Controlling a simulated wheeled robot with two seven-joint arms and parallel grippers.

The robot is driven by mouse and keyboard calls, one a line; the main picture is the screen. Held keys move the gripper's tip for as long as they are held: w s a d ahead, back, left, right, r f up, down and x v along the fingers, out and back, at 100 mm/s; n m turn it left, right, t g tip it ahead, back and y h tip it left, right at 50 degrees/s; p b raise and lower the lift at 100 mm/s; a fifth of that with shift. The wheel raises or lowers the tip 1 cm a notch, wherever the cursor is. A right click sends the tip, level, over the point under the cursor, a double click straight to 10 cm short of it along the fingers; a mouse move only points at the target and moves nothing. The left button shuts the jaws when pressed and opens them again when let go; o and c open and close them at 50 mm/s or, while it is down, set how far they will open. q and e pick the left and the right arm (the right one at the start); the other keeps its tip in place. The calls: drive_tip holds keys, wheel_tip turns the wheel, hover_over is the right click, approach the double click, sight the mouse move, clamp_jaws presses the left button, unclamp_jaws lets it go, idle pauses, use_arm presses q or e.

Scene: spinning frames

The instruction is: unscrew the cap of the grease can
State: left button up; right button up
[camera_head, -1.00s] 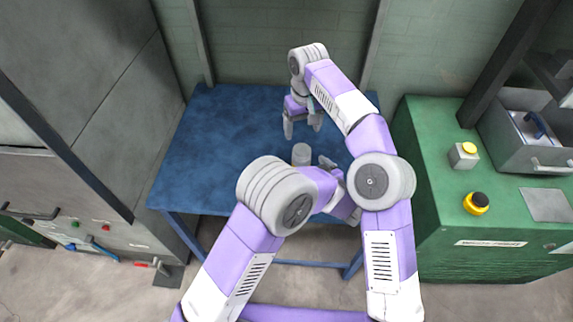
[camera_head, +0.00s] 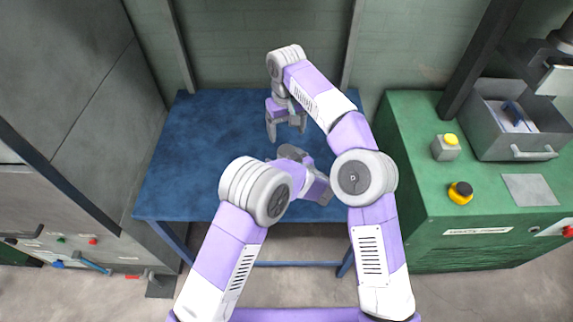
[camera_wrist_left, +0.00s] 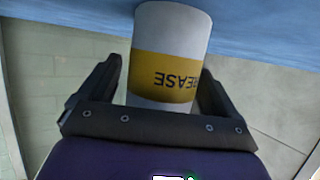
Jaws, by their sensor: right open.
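The grease can (camera_wrist_left: 165,68), white with a yellow band lettered "EASE", stands against the blue table surface in the left wrist view, where it appears upside down. My left gripper (camera_wrist_left: 160,82) has its dark fingers apart, one on each side of the can. A gap shows at the left finger; contact at the right one is unclear. The can's cap is hidden in that view. In the head view the can is hard to separate from my left gripper's grey parts. My right gripper (camera_head: 286,130) is open and empty, above the table beyond the left gripper.
The blue table (camera_head: 190,165) is clear on its left side. A green cabinet (camera_head: 415,200) stands to the right with a yellow button box (camera_head: 446,148), a yellow-black knob (camera_head: 460,192) and a grey bin (camera_head: 520,150). A wall closes the back.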

sight(287, 151)
use_arm(q)
clamp_jaws()
use_arm(e)
drive_tip(key=m, duration=0.3)
drive_tip(key=f+m, duration=0.1)
drive_tip(key=m, duration=0.2)
drive_tip(key=shift+s+a+m, duration=0.15)
drive_tip(key=shift+s+m, duration=0.05)
drive_tip(key=shift+m, duration=0.2)
drive_tip(key=m, duration=0.6)
drive_tip(key=shift+s+f+g, duration=0.1)
drive_tip(key=shift+f+g, duration=0.15)
drive_tip(key=shift+g, duration=0.05)
drive_tip(key=m, duration=0.8)
drive_tip(key=shift+r, duration=0.1)
drive_tip(key=m, duration=0.4)
drive_tip(key=shift+r+m, duration=0.15)
drive_tip(key=shift+m, duration=0.15)
drive_tip(key=m, duration=0.4)
drive_tip(key=r+m, duration=0.1)
drive_tip(key=m, duration=0.1)
drive_tip(key=shift+w, duration=0.3)
drive_tip(key=shift+f, duration=4.05)
